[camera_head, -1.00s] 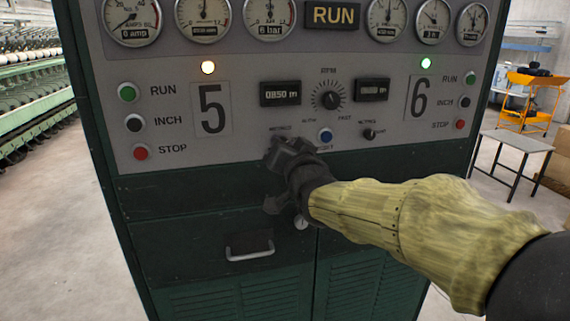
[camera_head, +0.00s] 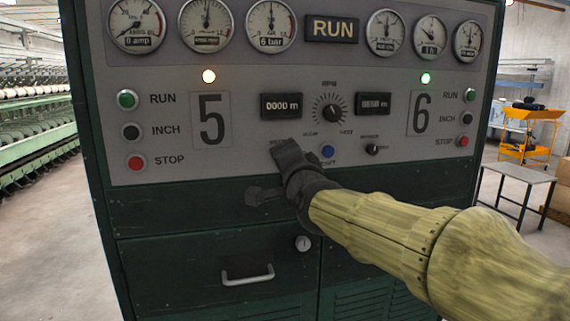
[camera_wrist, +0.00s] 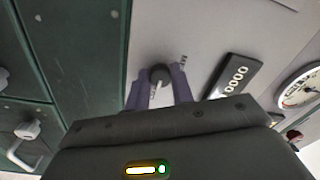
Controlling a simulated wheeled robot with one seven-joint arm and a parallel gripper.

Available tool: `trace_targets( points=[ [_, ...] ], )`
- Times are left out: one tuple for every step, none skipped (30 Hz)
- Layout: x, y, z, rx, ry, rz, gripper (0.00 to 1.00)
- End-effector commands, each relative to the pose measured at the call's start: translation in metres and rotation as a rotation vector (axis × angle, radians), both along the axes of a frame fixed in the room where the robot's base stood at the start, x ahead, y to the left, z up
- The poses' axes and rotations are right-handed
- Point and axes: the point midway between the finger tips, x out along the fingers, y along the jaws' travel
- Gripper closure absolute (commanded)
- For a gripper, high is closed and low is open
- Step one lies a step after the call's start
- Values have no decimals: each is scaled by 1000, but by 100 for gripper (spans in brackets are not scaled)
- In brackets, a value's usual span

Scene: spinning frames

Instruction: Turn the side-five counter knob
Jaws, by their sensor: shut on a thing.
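The side-five counter knob (camera_wrist: 159,72) is small, round and dark, with a pale mark along it, and shows between my fingers in the wrist view. My gripper (camera_head: 283,152) is shut on it, one finger on each side. In the head view my gripper hides this knob, which sits low on the grey panel (camera_head: 240,160) below the side-five counter. The side-five counter (camera_head: 282,106) reads 0000 m; it also shows in the wrist view (camera_wrist: 234,75).
A similar side-six knob (camera_head: 372,150), a blue reset button (camera_head: 328,151) and a larger RPM dial (camera_head: 330,112) are close by on the right. A drawer handle (camera_head: 247,275) sticks out below. RUN, INCH and STOP buttons (camera_head: 132,131) line the left.

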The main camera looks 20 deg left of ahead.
Motion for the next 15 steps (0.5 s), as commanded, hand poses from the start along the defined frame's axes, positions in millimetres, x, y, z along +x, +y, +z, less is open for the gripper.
trace_targets(
  points=[
    [0, -1, 1, 4, 0, -2, 99],
    [0, -1, 1, 4, 0, -2, 99],
    [1, -1, 1, 4, 0, -2, 100],
    [1, -1, 1, 4, 0, -2, 100],
    [1, -1, 1, 4, 0, -2, 100],
    [1, -1, 1, 4, 0, -2, 100],
    [1, -1, 1, 4, 0, -2, 100],
    [1, -1, 1, 4, 0, -2, 100],
    [1, -1, 1, 4, 0, -2, 100],
    [1, -1, 1, 3, -1, -2, 73],
    [0, -1, 1, 3, -1, -2, 67],
    [0, -1, 1, 3, -1, -2, 59],
    [0, -1, 1, 3, -1, -2, 55],
    [0, -1, 1, 3, 0, -1, 55],
    [0, -1, 1, 3, 0, -1, 55]
  ],
)
